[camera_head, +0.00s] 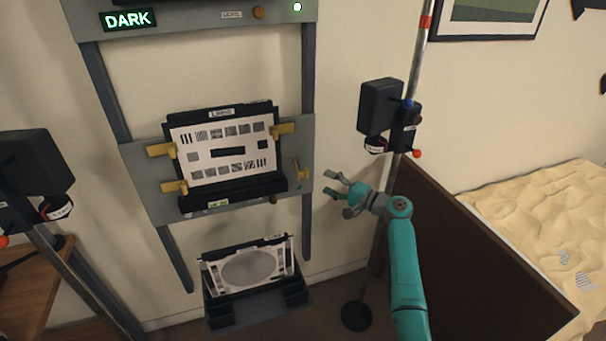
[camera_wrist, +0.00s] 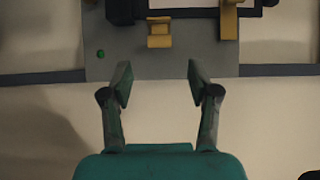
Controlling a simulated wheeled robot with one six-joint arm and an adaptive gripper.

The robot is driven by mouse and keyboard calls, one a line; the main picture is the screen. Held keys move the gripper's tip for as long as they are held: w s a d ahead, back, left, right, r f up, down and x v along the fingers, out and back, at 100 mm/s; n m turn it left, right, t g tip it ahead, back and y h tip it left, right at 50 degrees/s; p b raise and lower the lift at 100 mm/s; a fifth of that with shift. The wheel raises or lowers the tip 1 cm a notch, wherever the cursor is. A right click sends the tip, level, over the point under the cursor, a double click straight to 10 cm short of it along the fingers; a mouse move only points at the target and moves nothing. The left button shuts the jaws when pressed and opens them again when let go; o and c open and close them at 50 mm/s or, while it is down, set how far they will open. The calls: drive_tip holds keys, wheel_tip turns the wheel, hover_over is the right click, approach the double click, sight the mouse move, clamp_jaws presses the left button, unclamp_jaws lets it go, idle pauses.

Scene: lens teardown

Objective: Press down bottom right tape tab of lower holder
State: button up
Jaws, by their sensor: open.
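The lower holder (camera_head: 232,115) is a black frame on a grey plate and holds a white test chart (camera_head: 200,168). Its bottom right tape tab (camera_head: 302,171) is yellow, stands out from the plate and lies clear of the chart. The tab also shows at the top middle of the wrist view (camera_wrist: 160,32). The top right tab (camera_head: 282,129) lies across the chart's edge; it is partly seen in the wrist view (camera_wrist: 230,20). My gripper (camera_head: 331,184) is open and empty, right of the bottom right tab and apart from it. Its fingers point toward the tab in the wrist view (camera_wrist: 159,78).
Two yellow tabs (camera_head: 161,150) (camera_head: 174,187) sit on the chart's left side. A pole (camera_head: 395,175) with a black box (camera_head: 380,104) stands close behind my arm. A second chart holder (camera_head: 250,303) stands below. A brown panel (camera_head: 470,265) is at right.

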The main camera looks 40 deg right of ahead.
sight(306, 177)
drive_tip(key=x, duration=0.9)
drive_tip(key=shift+w+a, duration=0.1)
drive_tip(key=shift+w, duration=0.15)
clamp_jaws()
